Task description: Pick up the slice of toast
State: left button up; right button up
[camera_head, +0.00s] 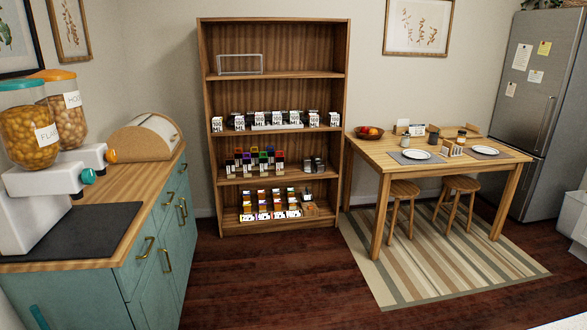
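I cannot make out a slice of toast for certain. A small light-brown rack-like item (452,149) stands on the wooden dining table (385,156), between two white plates, the left plate (416,154) and the right plate (485,150). It may hold bread slices, but it is too small to tell. Neither of my grippers shows in the head view.
A bread box (143,137) and cereal dispensers (27,137) stand on the left counter (155,178). A stocked wooden shelf (277,75) stands against the back wall. Two stools, the left one (403,189), are by the table. Dark floor (270,275) lies open in front.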

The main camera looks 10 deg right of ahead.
aim_at(449, 145)
jog(key=i+z, duration=0.2)
jog(key=i, duration=0.35)
jog(key=i+z, duration=0.15)
jog(key=i, duration=0.35)
jog(key=i+j+z, duration=0.2)
jog(key=i, duration=0.35)
jog(key=i+j+z, duration=0.2)
jog(key=i, duration=0.3)
jog(key=i+l+z, duration=0.2)
jog(key=i+z, duration=0.65)
jog(key=i, duration=0.2)
jog(key=i+j+z, duration=0.15)
jog(key=i+z, duration=0.25)
jog(key=i+l, duration=0.1)
jog(key=i, duration=0.55)
jog(key=i+l+u, duration=0.15)
jog(key=i, duration=0.5)
